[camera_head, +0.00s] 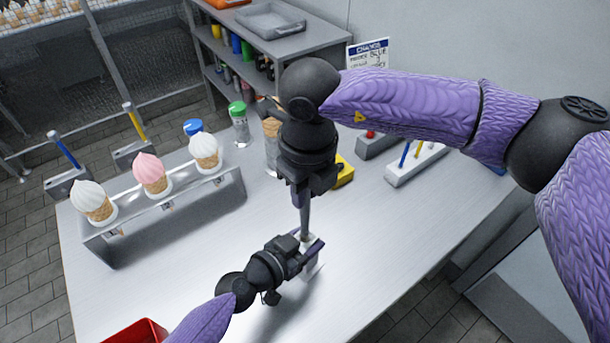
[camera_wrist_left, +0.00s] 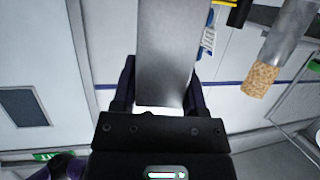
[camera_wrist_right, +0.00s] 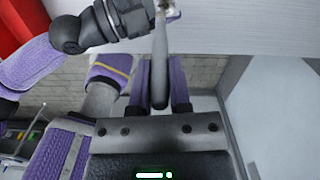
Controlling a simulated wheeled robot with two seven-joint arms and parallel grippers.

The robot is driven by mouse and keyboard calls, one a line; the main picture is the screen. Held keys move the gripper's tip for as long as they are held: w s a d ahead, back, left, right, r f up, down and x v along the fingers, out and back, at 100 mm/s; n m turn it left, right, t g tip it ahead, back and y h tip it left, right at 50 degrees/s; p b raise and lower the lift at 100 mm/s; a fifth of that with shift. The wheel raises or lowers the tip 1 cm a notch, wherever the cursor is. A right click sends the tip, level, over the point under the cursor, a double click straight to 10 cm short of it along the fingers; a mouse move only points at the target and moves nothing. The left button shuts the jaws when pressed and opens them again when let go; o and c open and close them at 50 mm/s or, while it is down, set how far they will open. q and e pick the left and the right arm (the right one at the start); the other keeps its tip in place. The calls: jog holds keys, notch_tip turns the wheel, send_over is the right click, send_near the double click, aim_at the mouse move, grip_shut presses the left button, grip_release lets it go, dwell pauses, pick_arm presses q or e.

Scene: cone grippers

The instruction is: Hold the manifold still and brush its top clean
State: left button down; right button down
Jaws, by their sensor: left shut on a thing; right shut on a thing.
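The manifold (camera_head: 311,268) is a small pale grey block on the table, mostly hidden by my left gripper (camera_head: 312,257). My left gripper is shut on it, and the left wrist view shows the grey block (camera_wrist_left: 165,50) between the fingers. My right gripper (camera_head: 303,195) is above, shut on the grey handle of the brush (camera_head: 305,222). The brush points down, with its lower end at the manifold's top; I cannot tell whether it touches. The right wrist view shows the handle (camera_wrist_right: 160,70) between the fingers.
A metal rack (camera_head: 165,215) with several ice cream cones stands at the left. A red bin (camera_head: 137,331) is at the front left edge. A green-capped shaker (camera_head: 239,123), a yellow block (camera_head: 343,172) and a white holder (camera_head: 416,163) stand at the back. The table's front middle is clear.

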jog(key=shift+f, duration=0.7)
dwell(0.7)
jog(key=shift+d, duration=0.1)
jog(key=shift+w+d+r, duration=0.1)
jog(key=shift+w+d, duration=0.55)
jog(key=shift+w, duration=0.15)
jog(key=shift+s+a, duration=0.75)
jog(key=shift+s, duration=0.1)
jog(key=shift+w+d, duration=0.8)
jog(key=shift+w, duration=0.05)
